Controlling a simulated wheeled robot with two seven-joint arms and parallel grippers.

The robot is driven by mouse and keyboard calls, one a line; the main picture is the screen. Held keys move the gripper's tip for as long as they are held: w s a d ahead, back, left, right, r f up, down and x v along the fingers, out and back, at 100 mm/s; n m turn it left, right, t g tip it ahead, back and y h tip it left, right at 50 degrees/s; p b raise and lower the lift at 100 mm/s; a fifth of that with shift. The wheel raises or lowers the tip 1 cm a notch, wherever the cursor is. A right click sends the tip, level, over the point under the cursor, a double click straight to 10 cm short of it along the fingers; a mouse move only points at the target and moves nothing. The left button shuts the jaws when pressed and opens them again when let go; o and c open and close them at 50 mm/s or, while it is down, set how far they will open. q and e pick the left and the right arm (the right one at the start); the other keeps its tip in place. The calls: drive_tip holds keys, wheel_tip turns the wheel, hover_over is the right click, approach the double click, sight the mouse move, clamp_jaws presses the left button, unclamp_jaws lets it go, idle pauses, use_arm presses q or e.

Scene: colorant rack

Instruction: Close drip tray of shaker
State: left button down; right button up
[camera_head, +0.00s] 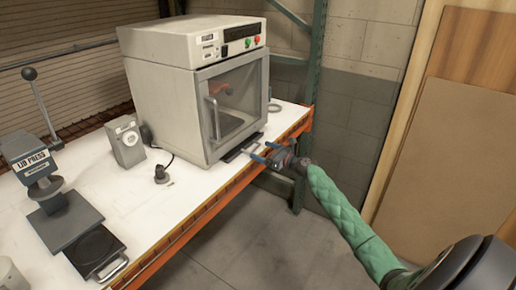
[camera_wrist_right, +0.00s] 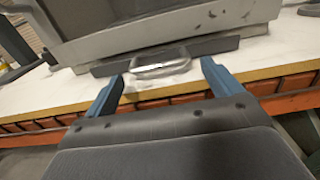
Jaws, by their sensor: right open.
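The shaker (camera_head: 185,95) is a pale cabinet with a glass door, standing on the white bench; the door looks shut. Its dark drip tray (camera_head: 236,153) sticks out a little at the bottom front. In the right wrist view the tray (camera_wrist_right: 215,46) shows as a dark strip under the cabinet, with a metal loop handle (camera_wrist_right: 160,62) at its front. My right gripper (camera_head: 264,152) is in front of the tray. Its blue fingers (camera_wrist_right: 164,80) are open and spread to either side of the handle; I cannot tell whether they touch it. My left gripper is out of view.
A lid press (camera_head: 40,180) with a dark handled plate (camera_head: 96,250) stands at the left of the bench. A small grey box (camera_head: 125,142) and a dark knob-like item (camera_head: 161,175) stand between. An orange rack beam (camera_head: 195,222) edges the bench; a green post (camera_head: 314,70) rises behind.

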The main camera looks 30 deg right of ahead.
sight(256, 147)
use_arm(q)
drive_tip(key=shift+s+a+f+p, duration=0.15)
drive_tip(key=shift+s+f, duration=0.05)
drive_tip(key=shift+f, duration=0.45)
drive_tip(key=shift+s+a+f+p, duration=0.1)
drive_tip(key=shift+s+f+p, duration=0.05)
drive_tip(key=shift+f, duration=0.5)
use_arm(e)
drive_tip(key=shift+x, duration=1.35)
drive_tip(key=shift+a, duration=0.1)
drive_tip(key=c, duration=1.1)
drive_tip(key=shift+x, duration=1.8)
drive_tip(key=shift+w+r, duration=0.1)
drive_tip(key=shift+w, duration=0.2)
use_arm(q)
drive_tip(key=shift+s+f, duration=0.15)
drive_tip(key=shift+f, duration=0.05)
use_arm(e)
drive_tip(key=shift+r, duration=0.1)
